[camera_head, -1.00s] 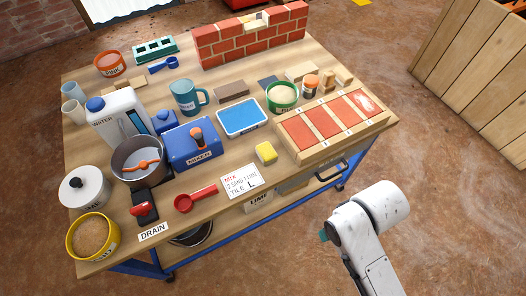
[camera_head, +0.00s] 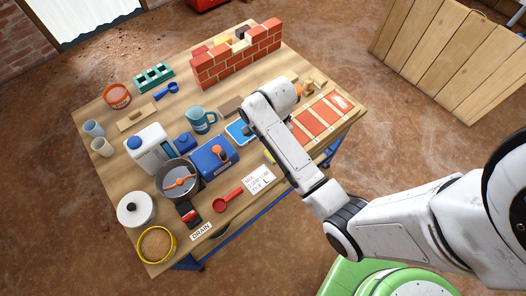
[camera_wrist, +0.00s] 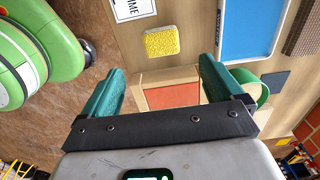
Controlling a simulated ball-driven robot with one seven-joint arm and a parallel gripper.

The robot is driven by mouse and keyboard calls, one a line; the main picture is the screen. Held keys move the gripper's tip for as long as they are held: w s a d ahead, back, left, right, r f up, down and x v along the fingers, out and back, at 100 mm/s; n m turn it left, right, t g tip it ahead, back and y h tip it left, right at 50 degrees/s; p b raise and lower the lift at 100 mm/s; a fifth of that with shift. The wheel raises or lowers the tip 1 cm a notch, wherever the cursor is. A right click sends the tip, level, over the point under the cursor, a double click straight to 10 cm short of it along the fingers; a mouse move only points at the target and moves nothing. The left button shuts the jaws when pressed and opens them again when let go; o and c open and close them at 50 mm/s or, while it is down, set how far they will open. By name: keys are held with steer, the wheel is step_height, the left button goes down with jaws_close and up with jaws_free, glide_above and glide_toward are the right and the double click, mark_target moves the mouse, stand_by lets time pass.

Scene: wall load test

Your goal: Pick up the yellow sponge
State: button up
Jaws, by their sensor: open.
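The yellow sponge (camera_wrist: 161,42) lies flat on the wooden table, clear and whole in the wrist view, ahead of my fingertips. In the head view only a sliver of the sponge (camera_head: 268,156) shows beside my arm, which hides the rest. My gripper (camera_wrist: 160,82) is open and empty, with its two teal fingers wide apart. It hangs over the table near the edge of the tile tray, apart from the sponge. In the head view my fingers are hidden behind my wrist.
The wooden tray with red tiles (camera_wrist: 172,96) is under the gripper. The blue mixer (camera_head: 212,158) and a brick wall (camera_head: 237,62) stand farther off.

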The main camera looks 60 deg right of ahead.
step_height(320, 180, down, 11)
steer(key=shift+w+d+r+b, duration=0.1)
steer(key=shift+r+b, duration=0.1)
steer(key=shift+b, duration=0.3)
steer(key=c, duration=1.1)
steer(key=shift+r, duration=0.1)
